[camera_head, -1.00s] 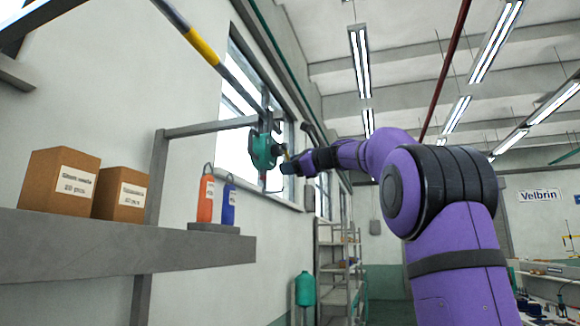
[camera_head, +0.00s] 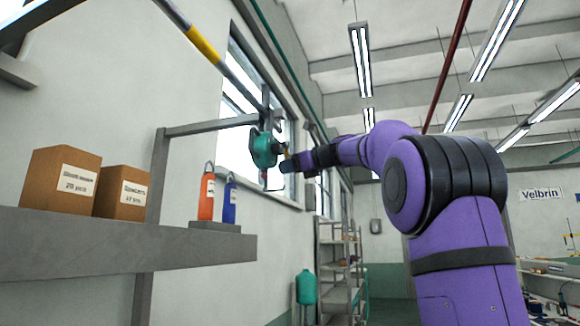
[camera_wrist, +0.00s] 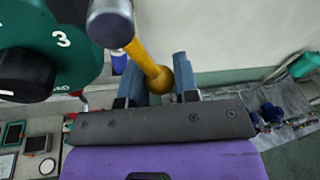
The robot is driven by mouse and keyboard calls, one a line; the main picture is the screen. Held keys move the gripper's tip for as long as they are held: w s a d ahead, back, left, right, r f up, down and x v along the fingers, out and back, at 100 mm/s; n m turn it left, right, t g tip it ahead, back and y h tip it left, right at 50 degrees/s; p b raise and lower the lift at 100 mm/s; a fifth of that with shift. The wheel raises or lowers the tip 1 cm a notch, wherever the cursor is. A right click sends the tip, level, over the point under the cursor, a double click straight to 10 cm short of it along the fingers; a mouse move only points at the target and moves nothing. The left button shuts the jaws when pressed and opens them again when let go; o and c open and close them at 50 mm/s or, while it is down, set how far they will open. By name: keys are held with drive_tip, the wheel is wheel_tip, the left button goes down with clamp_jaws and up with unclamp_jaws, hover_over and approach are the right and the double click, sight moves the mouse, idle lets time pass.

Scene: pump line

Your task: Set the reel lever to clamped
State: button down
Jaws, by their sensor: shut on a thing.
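The reel (camera_head: 265,148) is a teal round housing hanging from a bracket beside the window in the head view. In the wrist view its teal face (camera_wrist: 50,32) fills the upper left, with a white "3" and a black hub. The reel lever (camera_wrist: 142,55) is a yellow rod running from a grey pivot to a brownish ball knob. My gripper (camera_wrist: 157,85) has its blue fingers on either side of the knob and is shut on it. In the head view my gripper (camera_head: 289,166) is just right of the reel; the lever is mostly hidden there.
A grey shelf (camera_head: 110,249) at left holds two cardboard boxes and a stand with an orange (camera_head: 206,195) and a blue bottle (camera_head: 229,204). A yellow-banded bar (camera_head: 203,46) runs above. A shelving rack (camera_head: 340,262) stands farther back.

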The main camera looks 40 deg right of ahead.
drive_tip(key=shift+s+a+f+m+g, duration=0.25)
drive_tip(key=shift+a+m, duration=0.1)
drive_tip(key=shift+m, duration=0.35)
drive_tip(key=shift+s+a+f+m+g, duration=0.1)
drive_tip(key=shift+s+a+m+g, duration=0.15)
drive_tip(key=shift+m, duration=0.45)
drive_tip(key=shift+a, duration=0.1)
drive_tip(key=c, duration=0.9)
unclamp_jaws()
drive_tip(key=shift+o, duration=0.2)
